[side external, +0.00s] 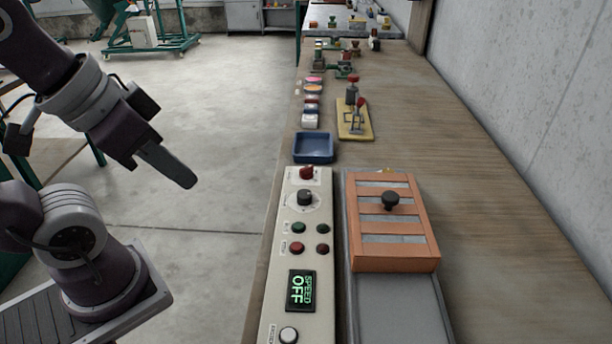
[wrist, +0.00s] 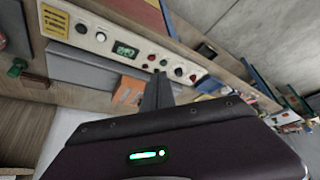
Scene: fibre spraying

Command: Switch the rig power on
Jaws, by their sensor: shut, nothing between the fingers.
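A pale control panel (side external: 283,262) lies along the near table edge in the side view. It carries a lit display (side external: 301,290) reading "SPEED OFF", a red knob (side external: 306,172) at its far end, a black dial (side external: 305,198), and several small red and green buttons. The panel (wrist: 88,44) and its green display (wrist: 125,50) also show in the wrist view. I cannot read which control is the power switch. My gripper (side external: 188,182) is shut and empty, left of the panel beyond the table edge, touching nothing. Its closed fingers (wrist: 159,78) cover part of the wrist view.
An orange slatted cover (side external: 425,225) with a black knob sits over a grey tray (side external: 400,315) right of the panel. A blue tray (side external: 313,148) and a yellow board (side external: 367,133) with a red-handled lever lie beyond. The table's right side is clear.

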